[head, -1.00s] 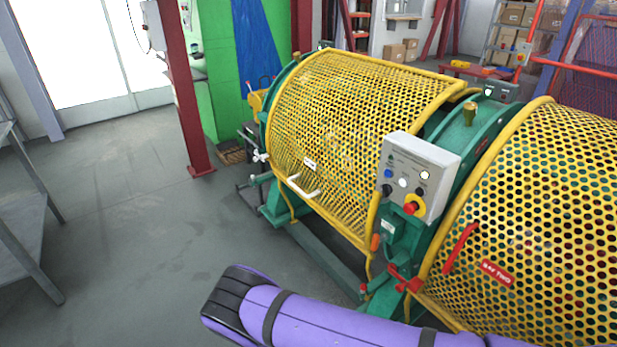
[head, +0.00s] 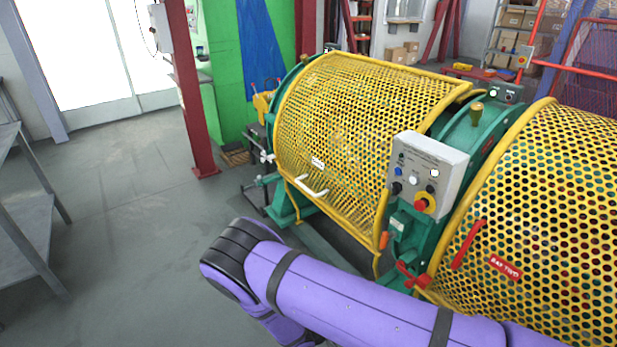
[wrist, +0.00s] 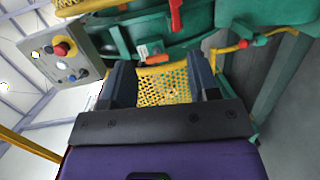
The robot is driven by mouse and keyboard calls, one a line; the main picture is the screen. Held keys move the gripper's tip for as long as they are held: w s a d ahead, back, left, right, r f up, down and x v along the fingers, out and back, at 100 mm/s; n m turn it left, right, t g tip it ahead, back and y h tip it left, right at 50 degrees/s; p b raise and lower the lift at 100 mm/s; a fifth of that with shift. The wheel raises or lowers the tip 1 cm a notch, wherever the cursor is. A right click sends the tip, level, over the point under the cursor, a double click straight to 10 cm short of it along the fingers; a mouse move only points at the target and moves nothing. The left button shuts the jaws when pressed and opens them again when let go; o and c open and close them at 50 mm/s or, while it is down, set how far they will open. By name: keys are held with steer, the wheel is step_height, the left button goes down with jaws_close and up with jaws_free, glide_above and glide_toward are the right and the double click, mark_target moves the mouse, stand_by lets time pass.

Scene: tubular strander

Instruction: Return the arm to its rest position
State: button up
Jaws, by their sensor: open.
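My purple arm reaches across the lower part of the head view, in front of the strander (head: 400,225). My gripper (wrist: 165,80) shows in the wrist view, with its two dark fingers apart and nothing between them. The yellow mesh guard (wrist: 165,86) of the strander shows beyond the gap. My gripper's fingers do not show in the head view.
The control box (head: 428,175) with a red knob stands between two yellow mesh guards (head: 365,130); it also shows in the wrist view (wrist: 65,55). A red column (head: 190,90) stands behind at left. A grey shelf (head: 28,220) is at far left. The floor between is clear.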

steer(key=w+r+m+g+y, duration=0.35)
steer(key=r+g, duration=0.35)
steer(key=r, duration=1.2)
steer(key=d+r+m+g+y, duration=0.1)
steer(key=d+r+y, duration=0.15)
steer(key=r, duration=0.75)
steer(key=d+r+m+g+y, duration=0.15)
steer(key=d+r, duration=0.25)
steer(key=r, duration=0.5)
steer(key=s+d+r+t+y, duration=0.1)
steer(key=s+d+r+y, duration=0.3)
steer(key=r, duration=0.4)
steer(key=s+d+r+t+y, duration=0.1)
steer(key=s+d+r, duration=0.35)
steer(key=r, duration=0.25)
steer(key=s+d+r+t+y, duration=0.1)
steer(key=s+r+t, duration=0.1)
steer(key=s+r, duration=0.2)
steer(key=s+d+r+t+y, duration=0.1)
steer(key=s+r+t, duration=0.2)
steer(key=s, duration=0.7)
steer(key=shift+s+d+r+n+y, duration=0.25)
steer(key=shift+s+r+n+y, duration=0.05)
steer(key=shift+r+n+y, duration=0.1)
